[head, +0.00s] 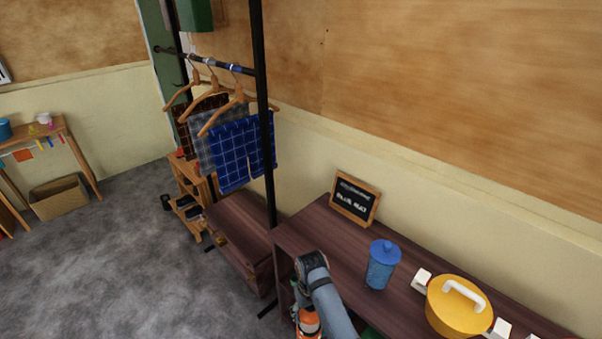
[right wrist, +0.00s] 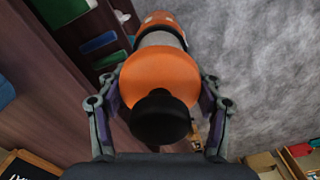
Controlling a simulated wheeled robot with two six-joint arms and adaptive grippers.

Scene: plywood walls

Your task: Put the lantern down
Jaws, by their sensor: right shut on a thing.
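The lantern, orange with a black knob-like end, is held in my right gripper (head: 301,304). In the head view only part of the lantern (head: 309,323) shows at the bottom edge, beside the front of the dark wooden shelf unit (head: 318,232). In the right wrist view the lantern (right wrist: 160,75) fills the middle, with the fingers of my right gripper (right wrist: 158,88) closed on both sides of it. The floor shows behind it on the right and the shelf unit on the left. My left gripper is out of view.
On the unit's top stand a small framed sign (head: 355,198), a blue lidded canister (head: 381,266) and a yellow pot (head: 455,308) with a white handle. Bare top lies between sign and canister. A clothes rack with hangers (head: 238,97) and a low bench (head: 237,225) stand left.

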